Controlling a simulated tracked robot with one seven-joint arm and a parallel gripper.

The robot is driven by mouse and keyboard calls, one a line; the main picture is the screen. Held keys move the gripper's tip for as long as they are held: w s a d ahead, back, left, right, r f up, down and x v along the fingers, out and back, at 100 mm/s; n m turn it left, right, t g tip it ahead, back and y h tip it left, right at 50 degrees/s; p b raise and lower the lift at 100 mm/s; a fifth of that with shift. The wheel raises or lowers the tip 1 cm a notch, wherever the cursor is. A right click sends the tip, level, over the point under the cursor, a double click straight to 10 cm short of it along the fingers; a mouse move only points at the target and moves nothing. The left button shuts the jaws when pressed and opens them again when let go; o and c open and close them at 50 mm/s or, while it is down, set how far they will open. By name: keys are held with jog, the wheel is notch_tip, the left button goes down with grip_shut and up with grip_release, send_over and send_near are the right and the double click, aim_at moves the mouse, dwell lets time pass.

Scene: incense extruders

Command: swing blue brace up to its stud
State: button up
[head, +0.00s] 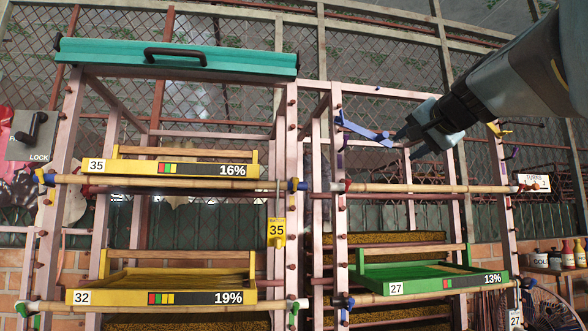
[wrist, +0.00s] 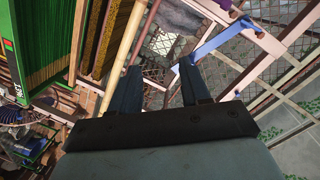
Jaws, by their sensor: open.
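The blue brace (head: 362,130) is a thin strip on the right rack, sloping down and right from the upper part of that rack's left post (head: 338,135). It also shows in the wrist view (wrist: 222,38), slanting from a pink beam down to near my right finger. My gripper (head: 405,145) comes in from the upper right, close to the brace's lower right end. In the wrist view my gripper (wrist: 160,68) has its fingers apart with nothing clearly between them. I cannot tell whether a finger touches the brace. Which stud belongs to the brace is unclear.
Bamboo poles (head: 420,188) cross both racks below my gripper. A green tray (head: 430,276) marked 27 sits lower right; yellow trays (head: 170,168) fill the left rack. A teal bar (head: 178,58) tops the left rack. Wire mesh stands behind.

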jog(key=m+t, duration=0.1)
jog(key=t, duration=0.1)
send_near(388, 134)
jog(key=w, duration=0.3)
jog(key=w+a, duration=0.1)
jog(key=w, duration=0.7)
jog(key=shift+w+a+r, duration=0.2)
jog(key=shift+c, duration=0.4)
grip_shut()
